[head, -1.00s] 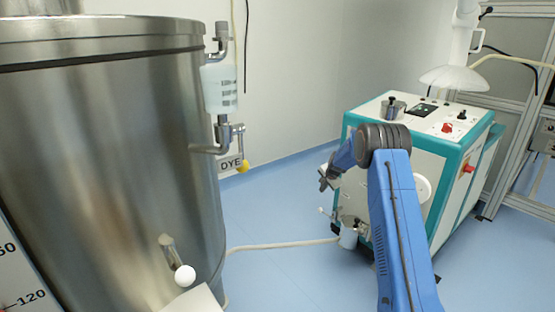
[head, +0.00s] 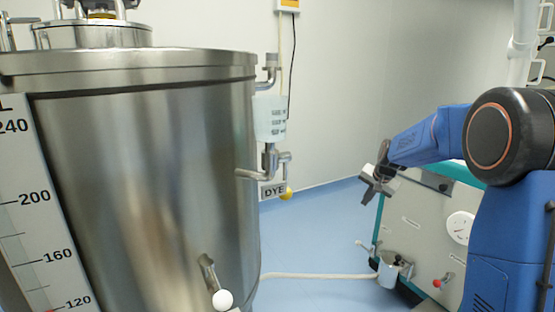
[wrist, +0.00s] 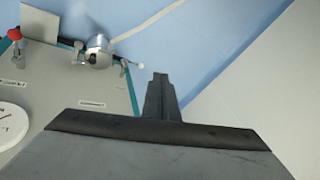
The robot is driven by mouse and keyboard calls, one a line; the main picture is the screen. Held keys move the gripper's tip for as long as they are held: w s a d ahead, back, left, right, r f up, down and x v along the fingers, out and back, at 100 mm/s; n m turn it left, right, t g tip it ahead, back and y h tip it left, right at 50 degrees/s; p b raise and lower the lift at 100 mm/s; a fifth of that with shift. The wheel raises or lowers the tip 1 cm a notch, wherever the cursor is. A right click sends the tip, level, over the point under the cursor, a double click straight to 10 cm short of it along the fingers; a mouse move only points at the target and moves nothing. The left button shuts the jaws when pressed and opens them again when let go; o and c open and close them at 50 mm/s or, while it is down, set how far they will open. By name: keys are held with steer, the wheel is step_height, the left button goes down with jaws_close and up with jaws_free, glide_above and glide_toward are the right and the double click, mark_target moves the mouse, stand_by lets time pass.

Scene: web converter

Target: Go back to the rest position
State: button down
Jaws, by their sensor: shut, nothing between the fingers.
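My gripper (head: 377,187) is at the end of my blue arm, on the right of the head view. It hangs in the air in front of the white and teal machine (head: 432,215) and touches nothing there. The dark fingers are together and hold nothing. In the wrist view the closed fingers (wrist: 160,90) point up the picture, over the floor, with the machine's panel (wrist: 65,100) to the left. Part of the machine is hidden behind my arm.
A large steel tank (head: 150,180) with a level scale fills the left. A DYE valve (head: 270,165) and a white-knobbed lever (head: 212,280) stick out from it. A pale hose (head: 320,276) runs across the blue floor to a small metal cup (head: 388,272). Floor between tank and machine is otherwise clear.

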steer(key=s+a+r+n, duration=0.1)
steer(key=s+a+r, duration=0.15)
steer(key=s, duration=0.65)
steer(key=s+a+r+n, duration=0.1)
steer(key=s+r+n, duration=0.15)
steer(key=s, duration=0.65)
steer(key=s+a+r+n, duration=0.1)
steer(key=s+r, duration=0.2)
steer(key=s, duration=0.6)
steer(key=s+f+n, duration=0.1)
steer(key=s+f, duration=0.2)
steer(key=s, duration=0.9)
steer(key=s+f+n+h, duration=0.1)
steer(key=s+f+n, duration=0.1)
steer(key=s, duration=1.1)
steer(key=shift+s+a+f+g, duration=0.15)
steer(key=shift+a+f+g, duration=0.1)
steer(key=shift+f+g, duration=0.2)
